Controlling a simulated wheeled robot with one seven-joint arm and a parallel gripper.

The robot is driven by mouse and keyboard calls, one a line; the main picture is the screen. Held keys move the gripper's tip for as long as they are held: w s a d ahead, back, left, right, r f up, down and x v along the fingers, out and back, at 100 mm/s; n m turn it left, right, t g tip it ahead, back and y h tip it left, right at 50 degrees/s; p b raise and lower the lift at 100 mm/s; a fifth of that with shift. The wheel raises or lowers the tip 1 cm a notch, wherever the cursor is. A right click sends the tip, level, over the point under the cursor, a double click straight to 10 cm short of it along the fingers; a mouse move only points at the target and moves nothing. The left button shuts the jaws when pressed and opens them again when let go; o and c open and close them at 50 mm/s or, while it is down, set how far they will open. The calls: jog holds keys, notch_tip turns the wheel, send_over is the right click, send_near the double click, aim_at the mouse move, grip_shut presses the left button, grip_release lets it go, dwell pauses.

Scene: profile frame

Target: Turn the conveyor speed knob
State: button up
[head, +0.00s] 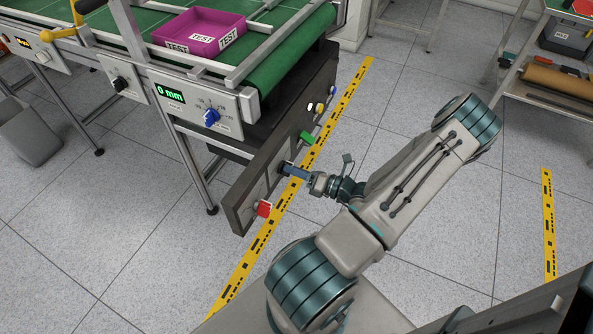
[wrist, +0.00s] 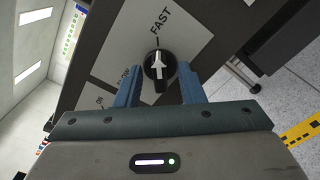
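The conveyor speed knob (wrist: 158,72) is black with a white arrow, on a white plate lettered FAST. In the wrist view its arrow points up, towards FAST. My gripper (wrist: 159,78) is open, with one blue finger on each side of the knob and a gap showing on both sides. In the head view my gripper (head: 289,169) is at the face of the dark control panel (head: 242,211), and its fingers mostly hide the knob.
A red switch (head: 264,209) and a green button (head: 307,137) are on the same panel, either side of my gripper. A blue knob (head: 211,117) sits below a 0 mm display. A magenta bin (head: 190,42) is on the green belt (head: 285,47).

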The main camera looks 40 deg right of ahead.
grip_shut()
jog(key=shift+n, duration=0.4)
jog(key=n+b, duration=0.1)
jog(key=n, duration=0.5)
jog(key=n+b, duration=0.1)
jog(key=n, duration=0.5)
jog(key=n+b, duration=0.1)
jog(key=n, duration=0.6)
jog(key=shift+s+a+f, duration=0.1)
jog(key=shift+s+a, duration=0.05)
jog(key=shift+a, duration=0.1)
jog(key=shift+b, duration=0.3)
